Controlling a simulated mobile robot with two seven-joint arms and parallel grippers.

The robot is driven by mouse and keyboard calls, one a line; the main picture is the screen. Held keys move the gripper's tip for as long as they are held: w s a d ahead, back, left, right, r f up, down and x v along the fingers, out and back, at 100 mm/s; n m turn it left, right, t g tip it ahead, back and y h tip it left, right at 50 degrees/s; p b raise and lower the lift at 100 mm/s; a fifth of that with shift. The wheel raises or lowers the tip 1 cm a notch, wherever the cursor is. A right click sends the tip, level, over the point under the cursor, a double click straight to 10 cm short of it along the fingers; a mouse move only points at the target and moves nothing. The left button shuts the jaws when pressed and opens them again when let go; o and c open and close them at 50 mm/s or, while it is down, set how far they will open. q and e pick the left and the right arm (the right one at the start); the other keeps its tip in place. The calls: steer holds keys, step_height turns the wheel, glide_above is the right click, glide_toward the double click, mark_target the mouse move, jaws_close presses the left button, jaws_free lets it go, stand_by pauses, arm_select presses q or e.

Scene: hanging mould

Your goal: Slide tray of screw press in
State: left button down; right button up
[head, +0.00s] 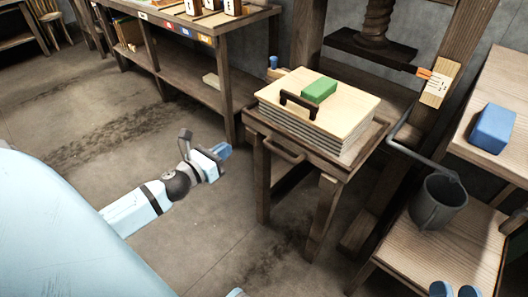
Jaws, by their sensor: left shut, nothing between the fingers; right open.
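The screw press (372,48) stands at the back right, with a dark screw and plate between wooden posts. Its wooden tray (322,163) sticks out in front of the press on a wooden stand. A bar handle (284,151) is on the tray's front edge. A stack of sheets under a pale board (345,97) lies on the tray. My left gripper (224,151) is shut and empty, left of the tray handle and apart from it.
A grey bucket (438,203) stands on a low wooden surface at right, near a blue block (492,128). A workbench (190,60) stands behind. The floor in front is clear.

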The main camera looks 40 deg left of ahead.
arm_select(q)
steer(key=m, duration=0.1)
steer(key=b, duration=0.3)
glide_toward(264, 123)
steer(key=w, duration=0.7)
steer(key=shift+w+d+f, duration=0.1)
steer(key=shift+w+d, duration=0.1)
steer(key=shift+w, duration=0.1)
arm_select(e)
step_height(264, 123, down, 4)
steer(key=shift+g, duration=0.7)
